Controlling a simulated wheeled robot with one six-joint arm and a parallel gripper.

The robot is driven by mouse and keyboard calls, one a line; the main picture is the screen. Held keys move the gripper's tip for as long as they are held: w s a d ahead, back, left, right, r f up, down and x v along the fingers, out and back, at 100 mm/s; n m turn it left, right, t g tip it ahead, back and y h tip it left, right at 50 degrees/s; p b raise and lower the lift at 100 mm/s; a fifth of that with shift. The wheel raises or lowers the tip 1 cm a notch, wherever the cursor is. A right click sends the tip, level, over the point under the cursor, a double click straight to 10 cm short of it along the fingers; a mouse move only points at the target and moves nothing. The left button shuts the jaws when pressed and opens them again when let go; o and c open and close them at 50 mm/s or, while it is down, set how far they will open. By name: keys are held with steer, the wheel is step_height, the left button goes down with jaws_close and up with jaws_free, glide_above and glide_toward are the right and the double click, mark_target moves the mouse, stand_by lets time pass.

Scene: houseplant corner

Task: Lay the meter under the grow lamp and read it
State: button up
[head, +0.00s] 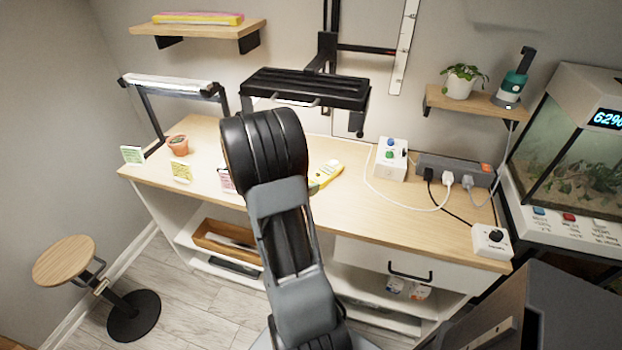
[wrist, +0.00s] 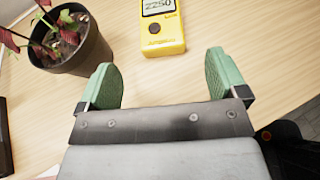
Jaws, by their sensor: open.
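The yellow meter (head: 327,174) lies face up on the wooden bench, partly hidden by my arm in the head view. In the wrist view the meter (wrist: 163,28) lies ahead of the fingers, its top cut off by the frame; its display seems to read 2250. The black grow lamp (head: 308,88) hangs on a wall bracket above the bench; I cannot tell whether the meter is directly beneath it. My gripper (wrist: 162,80) is open, with green fingertips apart and nothing between them. My arm hides it in the head view.
A dark pot (wrist: 75,45) with red-leaved plant stands left of the meter. A white light bar (head: 168,83), a terracotta pot (head: 178,145) and small cards are on the bench's left. A white control box (head: 391,158) and power strip (head: 455,168) with cables are right.

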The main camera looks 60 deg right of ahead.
steer(key=shift+v, duration=1.55)
steer(key=s+a+r+m+t+y, duration=0.1)
steer(key=a+m+y, duration=0.3)
steer(key=a, duration=0.6)
steer(key=s+a+r+m+t+y, duration=0.1)
steer(key=a+r+m+t+y, duration=0.1)
steer(key=a+r+m+y, duration=0.2)
steer(key=s+a+r+m+t+y, duration=0.1)
steer(key=a+m+y, duration=0.4)
steer(key=a, duration=1.3)
steer(key=r+m, duration=0.1)
steer(key=m, duration=0.3)
steer(key=shift+a+r+y, duration=0.2)
steer(key=shift+r+y, duration=0.1)
steer(key=shift+r, duration=0.1)
steer(key=w+p+v, duration=0.1)
steer(key=p+v, duration=0.5)
steer(key=shift+r+t, duration=0.4)
steer(key=shift+r, duration=0.2)
steer(key=shift+w, duration=0.1)
steer(key=shift+c, duration=0.3)
